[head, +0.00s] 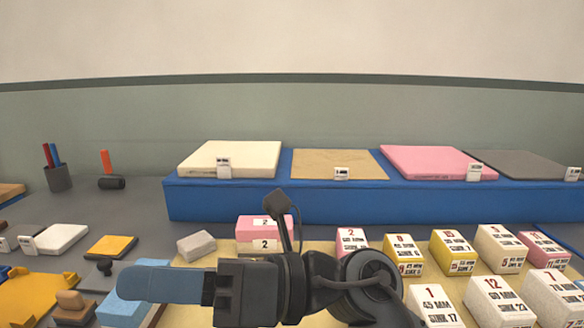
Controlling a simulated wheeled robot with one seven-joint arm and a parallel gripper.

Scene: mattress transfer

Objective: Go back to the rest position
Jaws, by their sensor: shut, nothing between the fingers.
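My gripper (128,283) is in the head view at the lower left of centre. Its blue fingers point left and are closed together with nothing between them. The dark arm behind it reaches in from the bottom right of centre. The gripper hangs over the front of the table, above a light blue block (121,312) and left of the pink block (265,229) labelled 2. I cannot tell how high it is above the block. The arm hides part of the yellow board behind it.
A blue platform (300,206) at the back bears cream, tan, pink and grey pads. Several numbered blocks, such as a yellow one (402,250), stand on the right. A grey block (196,245), stamps (72,305), a yellow pad (111,246) and a pen cup (58,178) are on the left.

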